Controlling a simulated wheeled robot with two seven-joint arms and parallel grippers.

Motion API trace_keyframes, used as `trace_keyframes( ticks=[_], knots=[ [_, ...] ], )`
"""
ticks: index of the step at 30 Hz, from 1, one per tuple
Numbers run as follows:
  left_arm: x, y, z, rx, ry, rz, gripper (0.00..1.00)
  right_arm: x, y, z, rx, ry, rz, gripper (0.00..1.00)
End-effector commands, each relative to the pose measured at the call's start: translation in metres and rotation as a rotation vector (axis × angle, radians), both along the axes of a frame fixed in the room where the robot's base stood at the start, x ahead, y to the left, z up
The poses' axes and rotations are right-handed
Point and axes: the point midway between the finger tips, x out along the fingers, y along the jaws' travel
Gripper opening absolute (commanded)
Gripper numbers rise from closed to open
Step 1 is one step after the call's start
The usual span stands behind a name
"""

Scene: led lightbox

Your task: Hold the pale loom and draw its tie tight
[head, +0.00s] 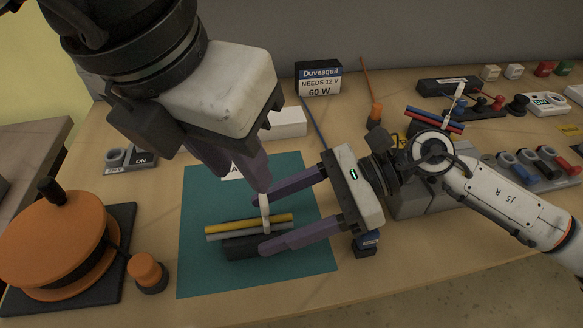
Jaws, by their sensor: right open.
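My right gripper (266,223) is open and comes in from the right. One finger is on the loom's far side, the other on its near side, over the dark piece's right end.
An orange reel (50,245) and an orange knob (146,272) stand at the left. A second bundle, red and blue, with a tie (434,118) sits at the right behind my right arm. The mat's front is clear.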

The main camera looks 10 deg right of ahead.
Motion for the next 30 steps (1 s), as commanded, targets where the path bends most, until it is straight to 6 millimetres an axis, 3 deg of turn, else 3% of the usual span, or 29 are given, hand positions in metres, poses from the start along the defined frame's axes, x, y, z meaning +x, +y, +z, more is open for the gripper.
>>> trace_keyframes(
  ticks=[3, 9, 20, 29, 30],
  knots=[
    [0.0, 0.0, 0.0, 0.0, 0.0, 0.0, 0.31, 0.0, 0.019, -0.007, 0.002, 0.002, 0.001, 0.59],
    [0.0, 0.0, 0.0, 0.0, 0.0, 0.0, 0.31, 0.0, 0.037, -0.015, 0.002, 0.002, -0.001, 0.59],
    [0.0, 0.0, 0.0, 0.0, 0.0, 0.0, 0.31, 0.0, 0.041, -0.017, 0.001, 0.001, -0.003, 0.59],
    [0.0, 0.0, 0.0, 0.0, 0.0, 0.0, 0.31, 0.0, 0.041, -0.017, 0.001, 0.001, -0.002, 0.09],
    [0.0, 0.0, 0.0, 0.0, 0.0, 0.0, 0.31, 0.0, 0.041, -0.017, 0.001, 0.002, -0.002, 0.34]
  ],
)
